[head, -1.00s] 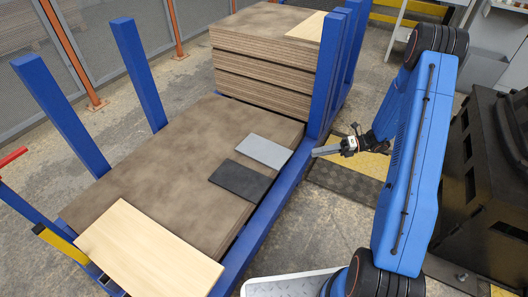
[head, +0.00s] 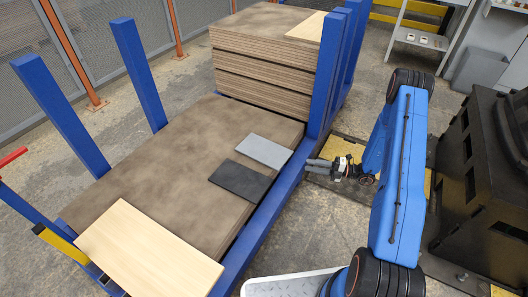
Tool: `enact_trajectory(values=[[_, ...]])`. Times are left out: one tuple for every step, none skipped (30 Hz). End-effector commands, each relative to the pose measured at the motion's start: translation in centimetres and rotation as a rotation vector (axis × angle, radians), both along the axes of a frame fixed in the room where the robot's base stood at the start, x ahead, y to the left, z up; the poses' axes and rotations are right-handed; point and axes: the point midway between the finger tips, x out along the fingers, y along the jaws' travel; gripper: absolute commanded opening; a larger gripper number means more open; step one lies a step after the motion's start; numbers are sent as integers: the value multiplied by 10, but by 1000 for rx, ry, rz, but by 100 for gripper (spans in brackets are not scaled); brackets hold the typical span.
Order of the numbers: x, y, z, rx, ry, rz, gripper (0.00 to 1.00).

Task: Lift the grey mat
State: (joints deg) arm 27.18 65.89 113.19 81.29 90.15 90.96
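The grey mat (head: 264,151) lies flat on the brown board (head: 150,170) of the blue-framed rack, close to its right edge. A black mat (head: 240,180) lies just in front of it, near its lower edge. My gripper (head: 308,166) is to the right of the grey mat, beside the blue rail, and points left toward it. Its two fingers show as separate grey bars with a gap between them. It is empty and does not touch the mat.
A pale wood board (head: 150,250) lies at the front left of the brown board. A stack of thick boards (head: 262,75) stands behind. Blue posts (head: 325,75) rise at the rack's sides. A dark machine (head: 480,180) stands at the right.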

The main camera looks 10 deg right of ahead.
Motion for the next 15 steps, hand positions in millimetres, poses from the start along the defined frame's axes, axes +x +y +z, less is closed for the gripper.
enact_trajectory(values=[[3,10,0,0,0,3,31],[5,15,0,0,0,3,31],[7,22,0,0,0,3,31],[8,27,0,0,0,3,31],[10,32,0,0,0,3,31],[12,38,0,0,0,3,31],[14,43,0,0,0,3,31],[15,48,0,0,0,3,31],[17,53,0,0,0,3,31],[18,56,0,0,0,2,31],[19,59,0,0,0,2,31],[20,63,0,0,0,1,31],[21,65,0,0,-1,1,31],[22,66,0,0,-1,1,31],[22,68,0,0,-1,1,31]])
